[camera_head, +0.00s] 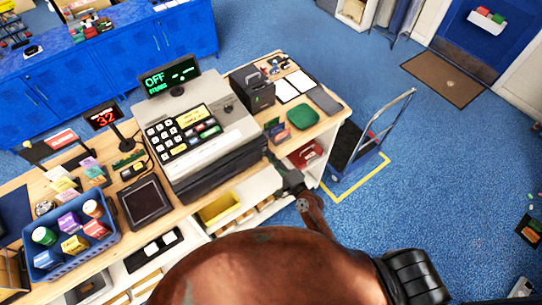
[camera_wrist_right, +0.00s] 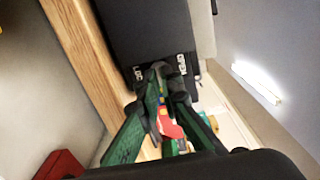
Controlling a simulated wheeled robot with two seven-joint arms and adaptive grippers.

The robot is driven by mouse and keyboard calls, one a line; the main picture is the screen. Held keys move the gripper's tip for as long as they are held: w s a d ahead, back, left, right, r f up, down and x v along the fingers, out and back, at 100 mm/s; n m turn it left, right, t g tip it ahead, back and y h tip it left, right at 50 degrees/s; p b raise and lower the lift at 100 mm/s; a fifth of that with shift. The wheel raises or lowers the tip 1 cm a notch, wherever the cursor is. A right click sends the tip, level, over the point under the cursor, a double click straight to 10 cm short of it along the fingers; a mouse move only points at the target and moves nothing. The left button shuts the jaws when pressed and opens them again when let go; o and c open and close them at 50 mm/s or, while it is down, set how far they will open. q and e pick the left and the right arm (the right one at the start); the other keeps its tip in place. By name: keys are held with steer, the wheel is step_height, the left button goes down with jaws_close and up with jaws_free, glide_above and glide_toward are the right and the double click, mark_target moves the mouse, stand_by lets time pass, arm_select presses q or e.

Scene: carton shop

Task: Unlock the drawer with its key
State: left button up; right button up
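The cash register (camera_head: 203,122) stands on the wooden counter, with the dark drawer unit (camera_head: 217,172) under it. In the right wrist view a black face with small white labels, probably the drawer unit (camera_wrist_right: 150,28), lies just beyond my fingertips. My right gripper (camera_head: 278,163) is at the right end of the drawer unit, by the counter's front edge. Its green and dark fingers (camera_wrist_right: 168,82) are close together in the wrist view. I cannot tell whether they hold anything, and I cannot make out a key or the lock. My left gripper is not in view.
Cards (camera_head: 276,130), a green pad (camera_head: 303,115) and a dark box (camera_head: 252,90) stand right of the register. A red bin (camera_head: 305,153) is below the countertop near my right gripper. A blue basket (camera_head: 75,262) of goods stands at left. A trolley (camera_head: 356,158) is beyond the counter's right end.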

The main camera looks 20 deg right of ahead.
steer(key=shift+n, duration=0.3)
jaws_close()
steer(key=shift+f+n+p, duration=0.1)
steer(key=shift+n+p, duration=1.55)
steer(key=shift+n, duration=6.85)
steer(key=shift+o, duration=0.3)
jaws_free()
steer(key=o, duration=0.5)
steer(key=shift+c, duration=0.2)
steer(key=v, duration=1.2)
